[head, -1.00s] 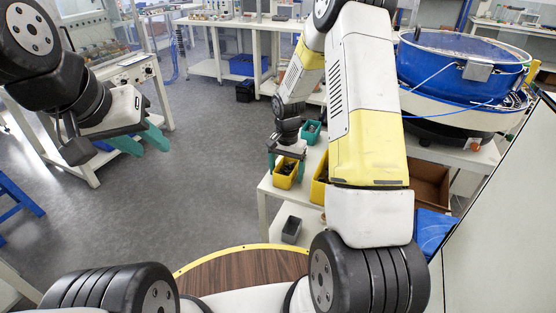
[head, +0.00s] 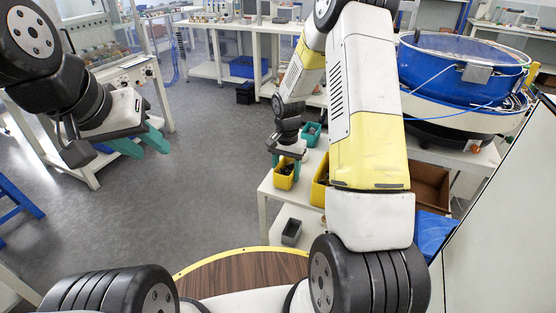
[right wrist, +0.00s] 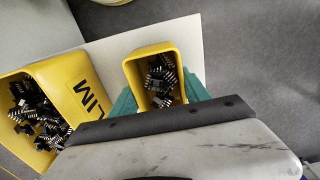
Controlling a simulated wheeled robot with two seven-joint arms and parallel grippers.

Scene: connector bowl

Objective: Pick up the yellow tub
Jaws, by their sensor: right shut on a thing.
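The small yellow tub (head: 284,182) is at the near left corner of the white table. It holds dark parts, seen from above in the right wrist view (right wrist: 150,54). My right gripper (head: 287,158) comes down over it, with a teal finger on each side of the tub in the right wrist view (right wrist: 159,95). It is shut on the tub. I cannot tell whether the tub's base touches the table. My left gripper (head: 140,145) is open and empty over the floor at left, far from the tub.
A larger yellow bin (right wrist: 88,88) with black lettering and dark parts stands beside the tub. A teal bin (head: 310,134) is behind it. A grey bin (head: 291,231) sits on the lower shelf. A blue bowl machine (head: 450,75) is at right. The floor left of the table is clear.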

